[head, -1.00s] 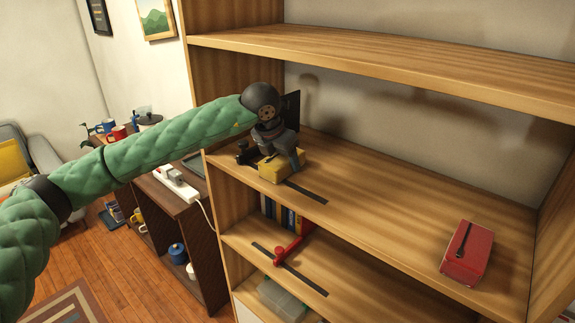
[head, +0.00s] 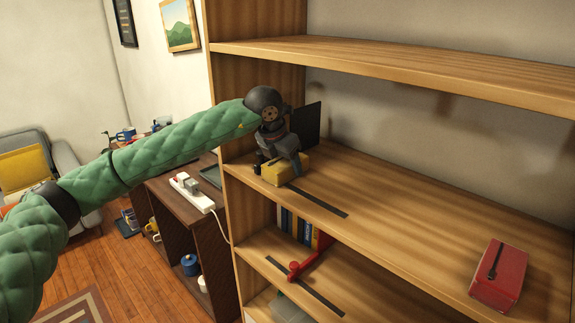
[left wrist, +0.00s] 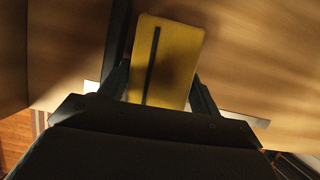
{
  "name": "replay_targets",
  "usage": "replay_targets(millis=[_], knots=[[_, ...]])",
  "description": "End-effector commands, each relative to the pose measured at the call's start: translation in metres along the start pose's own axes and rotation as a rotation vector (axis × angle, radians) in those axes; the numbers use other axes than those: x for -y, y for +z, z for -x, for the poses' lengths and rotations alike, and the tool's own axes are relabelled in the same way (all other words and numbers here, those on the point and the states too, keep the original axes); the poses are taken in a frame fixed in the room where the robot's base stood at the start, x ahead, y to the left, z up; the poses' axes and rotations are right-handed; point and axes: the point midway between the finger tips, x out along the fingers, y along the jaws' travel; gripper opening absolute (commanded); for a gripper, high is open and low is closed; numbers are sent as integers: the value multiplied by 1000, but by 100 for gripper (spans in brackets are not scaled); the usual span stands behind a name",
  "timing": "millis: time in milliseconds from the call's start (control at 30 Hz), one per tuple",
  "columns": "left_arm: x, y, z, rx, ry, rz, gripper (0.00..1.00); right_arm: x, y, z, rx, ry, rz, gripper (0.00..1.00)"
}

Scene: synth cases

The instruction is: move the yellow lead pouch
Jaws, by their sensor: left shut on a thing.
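The yellow lead pouch (head: 285,170) is a small boxy pouch at the left end of the middle wooden shelf (head: 400,212). My left gripper (head: 284,158) is over it from above, shut on it. In the left wrist view the pouch (left wrist: 168,58) shows a dark strip along its top, with the gripper's fingers (left wrist: 160,88) on either side. The gripper hides part of the pouch in the head view. I cannot tell whether the pouch rests on the shelf or is slightly raised. My right gripper is not in view.
A red pouch (head: 498,276) lies at the shelf's right. A dark upright panel (head: 307,124) stands behind my gripper. A dark strip (head: 322,202) runs along the shelf beside the yellow pouch. Books (head: 298,226) and a red object (head: 305,264) are below. The shelf's middle is clear.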

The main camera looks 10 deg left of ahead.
Motion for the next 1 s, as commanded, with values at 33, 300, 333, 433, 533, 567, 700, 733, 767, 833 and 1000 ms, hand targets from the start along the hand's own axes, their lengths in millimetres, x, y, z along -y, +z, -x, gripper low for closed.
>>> replay_targets(millis=[33, 300, 333, 433, 533, 567, 700, 733, 767, 833, 1000], knots=[[-1, 0, 0, 0, 1, 1, 38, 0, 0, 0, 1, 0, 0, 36], [-1, 0, 0, 0, 1, 1, 77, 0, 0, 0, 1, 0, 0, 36], [-1, 0, 0, 0, 1, 1, 83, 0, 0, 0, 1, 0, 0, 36], [-1, 0, 0, 0, 1, 1, 89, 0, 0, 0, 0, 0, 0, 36], [-1, 0, 0, 0, 1, 1, 89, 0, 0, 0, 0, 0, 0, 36], [-1, 0, 0, 0, 2, 1, 89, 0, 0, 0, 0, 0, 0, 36], [-1, 0, 0, 0, 2, 2, 89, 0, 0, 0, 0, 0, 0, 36], [-2, 0, 0, 0, 2, 2, 89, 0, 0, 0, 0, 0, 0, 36], [-2, 0, 0, 0, 2, 2, 89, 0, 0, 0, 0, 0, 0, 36], [-2, 0, 0, 0, 2, 2, 89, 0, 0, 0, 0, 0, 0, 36], [-2, 0, 5, 0, 3, 2, 89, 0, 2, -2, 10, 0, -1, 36]])
